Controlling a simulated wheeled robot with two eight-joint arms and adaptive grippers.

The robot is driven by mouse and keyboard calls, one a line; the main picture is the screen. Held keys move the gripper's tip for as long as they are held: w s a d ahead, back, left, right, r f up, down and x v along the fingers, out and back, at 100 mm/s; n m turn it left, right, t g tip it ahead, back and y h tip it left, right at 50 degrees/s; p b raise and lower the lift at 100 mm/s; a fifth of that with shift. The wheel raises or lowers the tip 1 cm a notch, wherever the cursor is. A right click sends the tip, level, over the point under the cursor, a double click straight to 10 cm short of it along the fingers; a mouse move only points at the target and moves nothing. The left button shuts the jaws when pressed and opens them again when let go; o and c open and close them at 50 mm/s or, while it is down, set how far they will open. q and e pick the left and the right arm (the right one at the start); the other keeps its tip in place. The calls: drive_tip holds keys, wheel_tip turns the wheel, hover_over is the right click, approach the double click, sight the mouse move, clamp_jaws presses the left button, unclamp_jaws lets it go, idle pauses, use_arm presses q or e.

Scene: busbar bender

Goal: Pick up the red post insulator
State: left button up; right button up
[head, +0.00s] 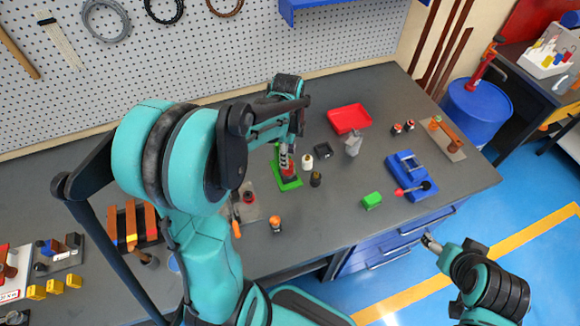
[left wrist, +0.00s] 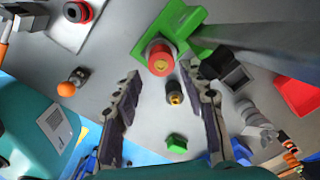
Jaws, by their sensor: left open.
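The red post insulator (left wrist: 160,60) shows in the left wrist view as a round red top with a pale ring, beside a green tool (left wrist: 185,28). In the head view a red part (head: 291,179) shows at the green base, partly covered by my gripper. My left gripper (head: 287,157) is over it, pointing down. In the left wrist view the fingers (left wrist: 162,72) are spread wide, with the red top between and just beyond their tips. I cannot see contact. My right gripper (head: 430,242) is off the bench at lower right, and its jaws are too small to read.
A black insulator (head: 316,179) and a white one (head: 306,162) stand close to the right. A black box (head: 323,148), a red tray (head: 349,118), a green block (head: 372,201) and a blue tool (head: 410,174) lie further right. An orange-topped part (head: 275,222) is near the front edge.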

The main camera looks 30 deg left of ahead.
use_arm(q)
wheel_tip(320, 180, down, 4)
drive_tip(key=shift+w+a+f+b, duration=0.15)
drive_tip(key=shift+f+b, duration=0.1)
drive_tip(key=shift+b, duration=0.55)
drive_tip(key=shift+r, duration=0.1)
clamp_jaws()
drive_tip(key=shift+r, duration=0.1)
